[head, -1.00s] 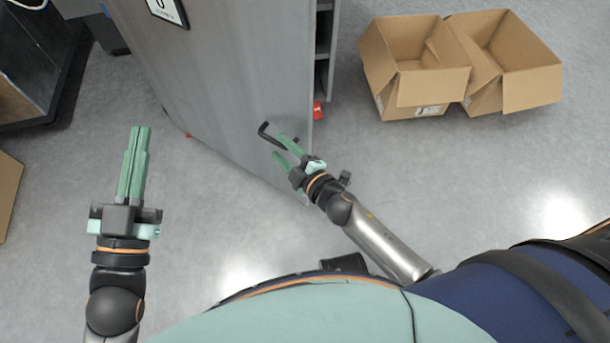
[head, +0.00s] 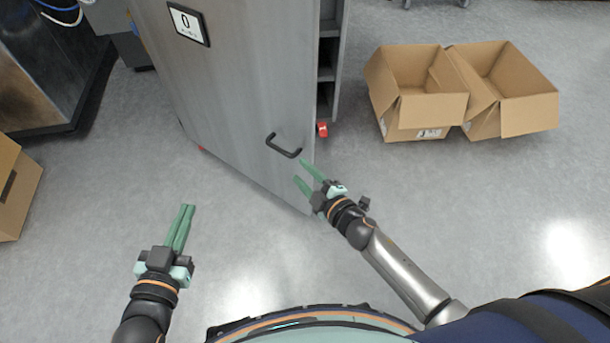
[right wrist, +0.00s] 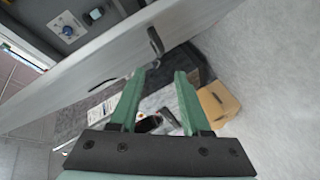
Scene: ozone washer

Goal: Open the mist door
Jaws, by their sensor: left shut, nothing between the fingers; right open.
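The mist door (head: 225,80) is a large grey metal panel with a black bar handle (head: 283,146) near its right edge. The door stands ajar, with the shelved inside showing beyond its right edge. My right gripper (head: 304,172) is open, just below and right of the handle and apart from it. In the right wrist view the open green fingers (right wrist: 158,95) have nothing between them; the door (right wrist: 110,65) crosses the upper left, with the dark handle (right wrist: 155,42) beyond the fingertips. My left gripper (head: 187,207) is shut and empty, over the floor left of the door.
Two open cardboard boxes (head: 415,95) (head: 505,85) stand on the floor at right. Another box (head: 15,190) is at the far left, below a dark machine (head: 50,65). A small red part (head: 322,129) sits by the door's right edge. The floor at lower right is clear.

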